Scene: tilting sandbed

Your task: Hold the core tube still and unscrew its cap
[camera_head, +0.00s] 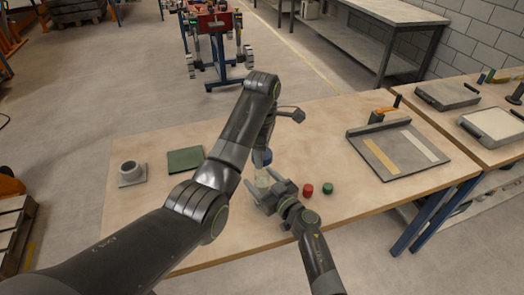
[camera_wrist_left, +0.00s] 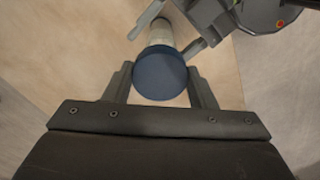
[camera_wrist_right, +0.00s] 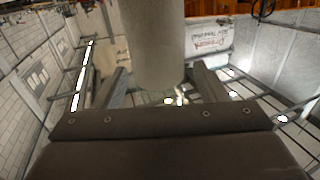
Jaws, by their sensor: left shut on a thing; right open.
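The core tube (camera_head: 262,179) is pale and stands upright near the middle of the workbench, with a blue cap (camera_head: 263,157) on top. In the left wrist view the cap (camera_wrist_left: 160,78) sits between the fingers of my left gripper (camera_wrist_left: 161,88), which is shut on it; my left arm partly hides this gripper in the head view. My right gripper (camera_head: 268,195) is open at the tube, its fingers on either side. In the right wrist view the tube (camera_wrist_right: 152,45) comes down between the fingers; contact is not evident.
A red cap (camera_head: 308,190) and a green cap (camera_head: 328,188) lie right of my right gripper. A green mat (camera_head: 185,160) and a grey ring-shaped holder (camera_head: 131,172) are on the left of the bench (camera_head: 140,215). A framed tray (camera_head: 375,160) is at the right.

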